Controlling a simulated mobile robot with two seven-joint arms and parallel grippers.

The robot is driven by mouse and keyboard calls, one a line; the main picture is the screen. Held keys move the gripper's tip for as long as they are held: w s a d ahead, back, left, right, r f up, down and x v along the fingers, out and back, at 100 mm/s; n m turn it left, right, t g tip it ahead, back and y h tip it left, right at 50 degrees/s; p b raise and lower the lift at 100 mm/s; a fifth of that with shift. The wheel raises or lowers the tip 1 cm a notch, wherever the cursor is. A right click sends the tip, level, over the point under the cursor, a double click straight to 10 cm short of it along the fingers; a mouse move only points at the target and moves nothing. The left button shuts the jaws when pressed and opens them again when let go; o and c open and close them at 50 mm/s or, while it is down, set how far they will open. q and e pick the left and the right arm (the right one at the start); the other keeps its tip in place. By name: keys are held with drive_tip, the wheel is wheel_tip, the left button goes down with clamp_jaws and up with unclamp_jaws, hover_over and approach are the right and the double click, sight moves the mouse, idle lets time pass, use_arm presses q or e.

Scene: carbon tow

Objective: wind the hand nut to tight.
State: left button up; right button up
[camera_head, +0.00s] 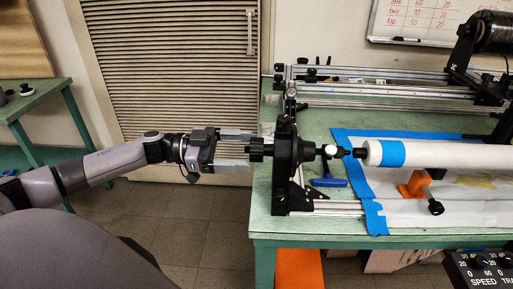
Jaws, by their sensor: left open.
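The hand nut (257,149) is a small black knurled piece on the left side of the black round headstock (285,149) of the winding machine. My left gripper (248,150) reaches in from the left, level with the nut. Its two grey fingers are apart, one higher and one lower, with their tips at the nut's left side. I cannot tell whether either finger touches the nut. My right gripper is not in view.
The machine stands on a green table (262,225). A white roll (430,153) with blue tape extends right from the headstock. A blue-handled tool (328,183) lies below the shaft. A slatted shutter (180,70) stands behind my left arm. A speed control box (485,268) is at lower right.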

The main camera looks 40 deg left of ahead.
sight(257, 151)
use_arm(q)
drive_tip(key=shift+x, duration=2.05)
drive_tip(key=c, duration=1)
